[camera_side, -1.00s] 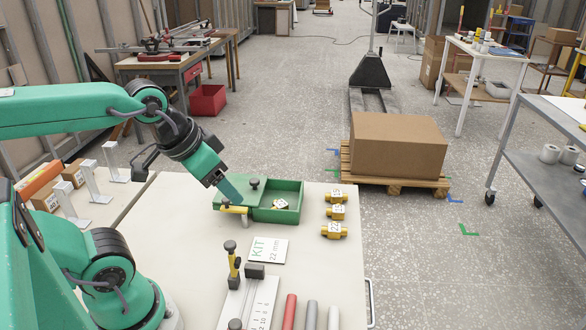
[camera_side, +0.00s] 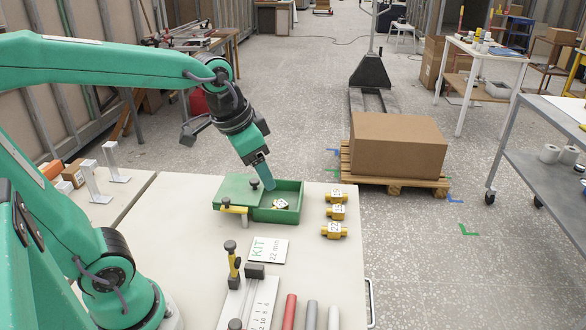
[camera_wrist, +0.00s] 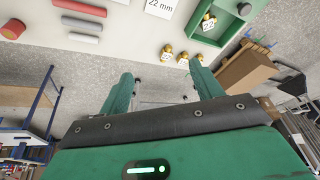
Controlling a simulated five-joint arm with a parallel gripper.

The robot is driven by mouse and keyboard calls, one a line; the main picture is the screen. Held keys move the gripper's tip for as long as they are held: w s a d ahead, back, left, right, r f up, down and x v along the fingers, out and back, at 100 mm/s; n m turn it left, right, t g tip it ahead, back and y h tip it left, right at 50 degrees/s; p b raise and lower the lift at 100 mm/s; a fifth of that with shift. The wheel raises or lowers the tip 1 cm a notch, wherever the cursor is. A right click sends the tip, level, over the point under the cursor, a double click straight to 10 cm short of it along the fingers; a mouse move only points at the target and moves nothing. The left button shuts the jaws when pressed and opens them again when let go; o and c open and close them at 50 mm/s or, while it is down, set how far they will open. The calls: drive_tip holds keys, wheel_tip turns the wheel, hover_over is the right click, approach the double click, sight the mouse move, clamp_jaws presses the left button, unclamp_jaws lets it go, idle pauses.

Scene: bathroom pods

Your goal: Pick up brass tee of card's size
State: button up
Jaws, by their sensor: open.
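The white card (camera_side: 266,250) on the table reads "KIT 22 mm", and its edge shows in the wrist view (camera_wrist: 160,7). Three brass tees stand in a row right of the green tray: a far one (camera_side: 336,194), a middle one (camera_side: 337,212), and a near one (camera_side: 334,230) whose label looks like 22. The other two labels look like 15. Another labelled brass piece (camera_side: 280,204) lies inside the green tray (camera_side: 290,187); its label looks like 22 in the wrist view (camera_wrist: 209,22). My gripper (camera_side: 265,182) is above the tray, open and empty, its fingers apart in the wrist view (camera_wrist: 165,84).
A stop fixture with a ruler (camera_side: 255,305) and several rods (camera_side: 311,315) are at the table's front. A cardboard box (camera_side: 397,148) on a pallet stands beyond the table. The tabletop right of the card is clear.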

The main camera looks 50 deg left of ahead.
drive_tip(key=w+f+m+g, duration=0.25)
drive_tip(key=w+f, duration=0.25)
drive_tip(key=w, duration=0.6)
drive_tip(key=m+g, duration=0.1)
drive_tip(key=m, duration=0.3)
approach(335, 225)
drive_tip(key=shift+s+a, duration=0.15)
drive_tip(key=shift+a, duration=0.05)
drive_tip(key=shift+w+f+g, duration=0.25)
drive_tip(key=shift+w+f, duration=0.05)
drive_tip(key=shift+f, duration=0.2)
drive_tip(key=shift+d+f, duration=0.2)
drive_tip(key=shift+f, duration=3.7)
drive_tip(key=c, duration=1.1)
drive_tip(key=shift+c, duration=0.2)
drive_tip(key=shift+r, duration=0.15)
